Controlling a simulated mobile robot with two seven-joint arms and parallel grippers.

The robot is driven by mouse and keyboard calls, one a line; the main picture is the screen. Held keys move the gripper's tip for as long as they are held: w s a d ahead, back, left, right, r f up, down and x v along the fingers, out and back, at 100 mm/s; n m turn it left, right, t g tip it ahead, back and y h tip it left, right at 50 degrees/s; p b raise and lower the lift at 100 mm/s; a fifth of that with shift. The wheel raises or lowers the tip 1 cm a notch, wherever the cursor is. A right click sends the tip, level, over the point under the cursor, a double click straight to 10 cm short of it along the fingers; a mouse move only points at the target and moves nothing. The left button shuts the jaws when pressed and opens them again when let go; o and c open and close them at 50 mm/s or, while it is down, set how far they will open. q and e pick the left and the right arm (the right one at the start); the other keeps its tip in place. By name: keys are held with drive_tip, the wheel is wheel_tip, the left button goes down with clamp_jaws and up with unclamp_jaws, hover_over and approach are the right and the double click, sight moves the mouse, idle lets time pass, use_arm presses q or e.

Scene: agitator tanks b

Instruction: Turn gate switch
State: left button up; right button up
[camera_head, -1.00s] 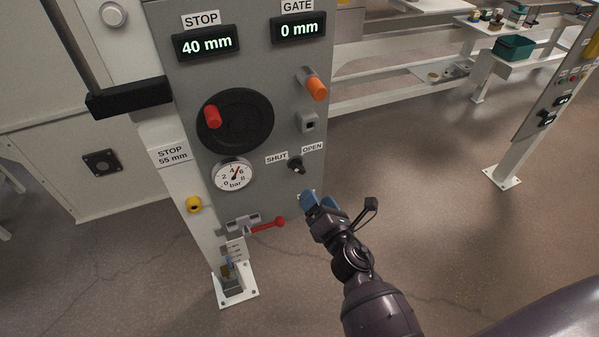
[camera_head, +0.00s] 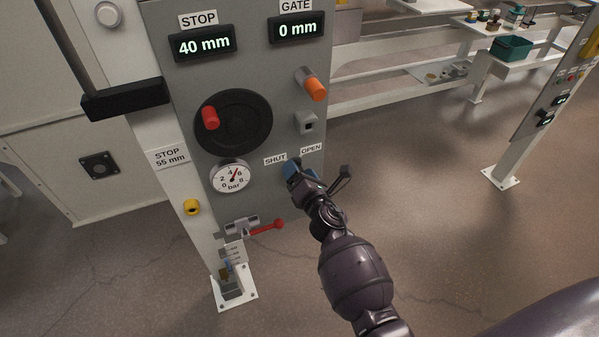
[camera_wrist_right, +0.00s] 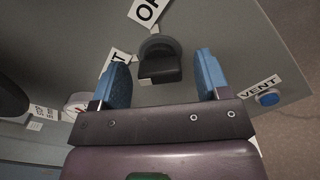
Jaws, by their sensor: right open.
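The gate switch is a black rotary knob (camera_wrist_right: 158,62) on the grey panel (camera_head: 265,100), between the SHUT label (camera_head: 275,159) and the OPEN label (camera_head: 311,149). In the head view the knob is hidden behind my right gripper (camera_head: 296,168). In the right wrist view my right gripper (camera_wrist_right: 163,85) is open, with one blue finger on each side of the knob. A gap shows between the knob and each finger. The GATE display (camera_head: 297,29) reads 0 mm. My left gripper is not in view.
The panel also carries a black handwheel (camera_head: 245,130) with a red knob, an orange handle (camera_head: 316,89), a pressure gauge (camera_head: 230,177) and a red lever (camera_head: 264,227). A blue VENT button (camera_wrist_right: 267,98) is right of the fingers. Floor right of the panel is clear.

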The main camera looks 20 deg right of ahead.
drive_tip(key=c, duration=0.9)
drive_tip(key=shift+m, duration=0.3)
drive_tip(key=m+p, duration=0.2)
drive_tip(key=m, duration=1.5)
drive_tip(key=shift+f, duration=0.1)
drive_tip(key=shift+m, duration=0.3)
